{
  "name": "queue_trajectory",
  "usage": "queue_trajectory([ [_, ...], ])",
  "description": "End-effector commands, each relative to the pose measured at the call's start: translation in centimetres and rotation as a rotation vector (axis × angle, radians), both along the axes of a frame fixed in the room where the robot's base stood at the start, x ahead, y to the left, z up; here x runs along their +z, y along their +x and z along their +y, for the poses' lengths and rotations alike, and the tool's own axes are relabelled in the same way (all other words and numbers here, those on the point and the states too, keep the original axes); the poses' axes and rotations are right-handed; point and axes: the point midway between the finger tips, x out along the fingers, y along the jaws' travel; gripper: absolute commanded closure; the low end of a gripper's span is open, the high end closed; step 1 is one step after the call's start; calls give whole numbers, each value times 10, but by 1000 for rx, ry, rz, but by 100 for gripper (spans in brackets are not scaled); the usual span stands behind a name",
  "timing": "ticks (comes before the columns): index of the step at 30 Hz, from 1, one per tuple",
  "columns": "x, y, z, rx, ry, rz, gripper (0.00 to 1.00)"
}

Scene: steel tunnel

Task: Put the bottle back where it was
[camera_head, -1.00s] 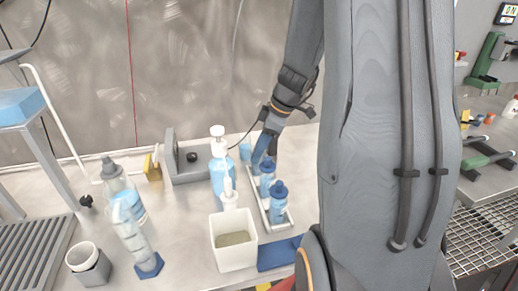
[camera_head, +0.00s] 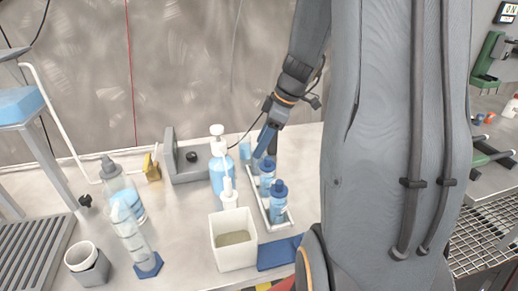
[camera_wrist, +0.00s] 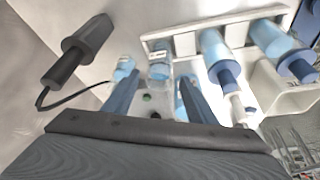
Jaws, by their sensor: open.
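A white rack (camera_head: 262,211) holds blue-capped bottles, including a front bottle (camera_head: 278,203) and one behind it (camera_head: 267,178). The same rack (camera_wrist: 185,23) shows in the wrist view with the two dark-capped bottles (camera_wrist: 213,47) (camera_wrist: 268,36) at its right. A paler bottle (camera_wrist: 160,62) stands at the rack's left end. My gripper (camera_head: 260,157) is over the far end of the rack. In the wrist view my gripper (camera_wrist: 155,88) has its fingers apart, with the pale bottle beyond the gap. I cannot tell whether a finger touches it.
A square white container (camera_head: 233,245) and a blue mat (camera_head: 279,253) are in front. A small blue-labelled container (camera_wrist: 123,66) is near the left finger.

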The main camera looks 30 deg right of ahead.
Motion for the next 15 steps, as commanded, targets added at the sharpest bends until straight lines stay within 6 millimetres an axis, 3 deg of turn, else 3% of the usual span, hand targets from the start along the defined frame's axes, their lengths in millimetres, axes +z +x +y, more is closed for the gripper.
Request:
queue_trajectory([
  [9,61,-15,-21,-2,-2,-4,48],
  [15,81,-21,-27,-1,-1,-1,48],
])
